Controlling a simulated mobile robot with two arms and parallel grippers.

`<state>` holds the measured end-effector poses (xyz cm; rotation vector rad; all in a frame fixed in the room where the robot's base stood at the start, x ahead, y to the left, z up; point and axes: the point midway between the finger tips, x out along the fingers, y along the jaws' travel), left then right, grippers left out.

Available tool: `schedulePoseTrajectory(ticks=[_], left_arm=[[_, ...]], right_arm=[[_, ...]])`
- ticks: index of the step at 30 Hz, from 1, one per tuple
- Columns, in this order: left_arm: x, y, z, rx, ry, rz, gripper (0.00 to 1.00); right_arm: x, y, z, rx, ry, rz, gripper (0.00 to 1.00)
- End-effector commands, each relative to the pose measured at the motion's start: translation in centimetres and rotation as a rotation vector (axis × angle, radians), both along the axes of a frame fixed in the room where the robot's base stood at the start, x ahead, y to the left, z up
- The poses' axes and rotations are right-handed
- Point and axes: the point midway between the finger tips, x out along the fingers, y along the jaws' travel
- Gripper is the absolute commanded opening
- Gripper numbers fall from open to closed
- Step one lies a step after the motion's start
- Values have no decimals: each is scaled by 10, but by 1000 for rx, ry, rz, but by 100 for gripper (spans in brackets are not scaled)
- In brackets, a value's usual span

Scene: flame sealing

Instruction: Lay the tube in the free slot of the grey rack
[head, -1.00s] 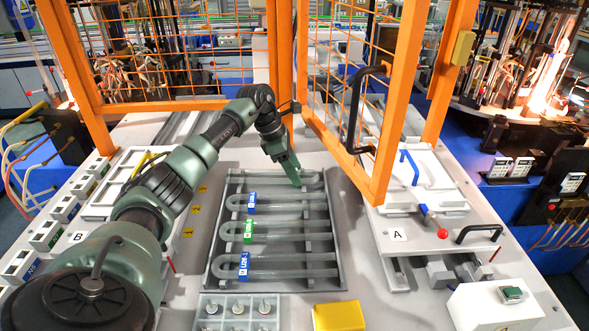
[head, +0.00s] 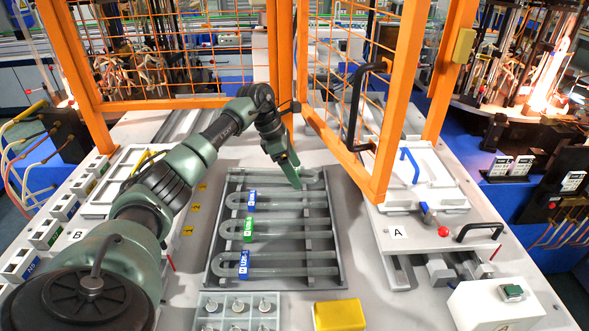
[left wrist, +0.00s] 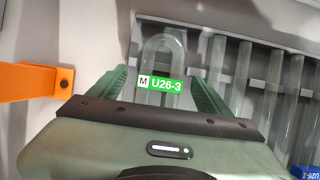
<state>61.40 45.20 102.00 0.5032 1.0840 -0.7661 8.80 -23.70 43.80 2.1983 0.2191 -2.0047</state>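The grey rack (head: 340,262) lies in the middle of the bench. Its three nearer rows hold clear U-shaped tubes, bends to the left, with blue, green and blue labels. In its farthest row is the tube (head: 313,176), bend to the right; the left wrist view shows it with a green "M U26-3" label (left wrist: 160,84). It looks laid in that slot, but I cannot tell whether it is fully down. My left gripper (head: 297,185) is over that row, its fingers apart on either side of the tube, with narrow gaps. My right gripper is out of view.
An orange mesh guard (head: 383,150) stands close right of my left gripper. A yellow block (head: 339,316) and a grey tray (head: 238,310) with several small pegs lie in front of the rack. White plates (head: 432,182) with black handles are to the right.

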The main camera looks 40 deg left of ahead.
Motion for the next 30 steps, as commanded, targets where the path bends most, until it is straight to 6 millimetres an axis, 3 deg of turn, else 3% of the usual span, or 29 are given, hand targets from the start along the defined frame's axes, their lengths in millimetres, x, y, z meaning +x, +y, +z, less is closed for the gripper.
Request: schedulePoseTrajectory(ticks=[10, 21, 30], left_arm=[[-1, 1, 4, 0, 0, -1, 79], [-16, 20, 57, 0, -2, 1, 79], [-21, 24, 71, 0, 2, -1, 79]], right_arm=[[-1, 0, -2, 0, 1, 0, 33], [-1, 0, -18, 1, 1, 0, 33], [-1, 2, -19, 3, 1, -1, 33]])
